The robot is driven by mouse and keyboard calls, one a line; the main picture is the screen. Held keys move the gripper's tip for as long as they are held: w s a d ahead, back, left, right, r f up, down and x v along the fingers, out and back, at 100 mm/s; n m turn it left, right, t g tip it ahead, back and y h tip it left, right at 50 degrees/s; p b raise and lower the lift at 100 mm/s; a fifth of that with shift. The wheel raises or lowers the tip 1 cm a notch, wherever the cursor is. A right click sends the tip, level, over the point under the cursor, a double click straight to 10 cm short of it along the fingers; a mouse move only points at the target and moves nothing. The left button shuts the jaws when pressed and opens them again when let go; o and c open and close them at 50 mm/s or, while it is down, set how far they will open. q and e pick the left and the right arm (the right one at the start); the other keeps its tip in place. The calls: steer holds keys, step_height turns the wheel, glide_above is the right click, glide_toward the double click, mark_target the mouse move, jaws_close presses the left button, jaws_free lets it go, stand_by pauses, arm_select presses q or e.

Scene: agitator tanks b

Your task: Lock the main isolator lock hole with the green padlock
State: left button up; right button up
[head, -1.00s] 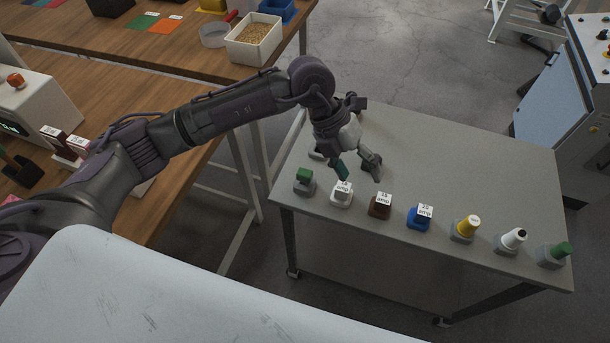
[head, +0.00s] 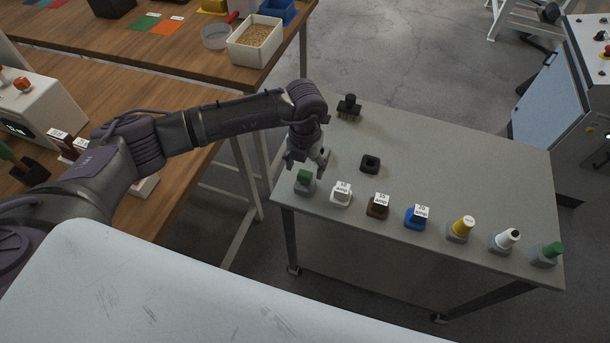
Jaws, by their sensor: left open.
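A small green block (head: 305,175), which may be the green padlock, sits in a grey holder at the left front corner of the grey table. My left gripper (head: 306,163) is open, pointing down just behind and over this block, with its fingers spread to either side. I cannot tell whether they touch it. A green cone-shaped piece (head: 552,249) stands in another grey holder at the right end of the row. I cannot make out the main isolator lock hole. My right gripper is not in view.
White (head: 341,194), brown (head: 377,206) and blue (head: 416,217) labelled pieces, then yellow (head: 464,226) and white (head: 508,238) cone pieces, line the table's front edge. A black square piece (head: 370,164) and a black knobbed piece (head: 348,107) lie behind.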

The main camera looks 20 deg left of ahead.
mark_target(305, 174)
arm_select(q)
steer(key=shift+f+p, duration=0.5)
steer(key=shift+f, duration=1.45)
steer(key=c, duration=1.3)
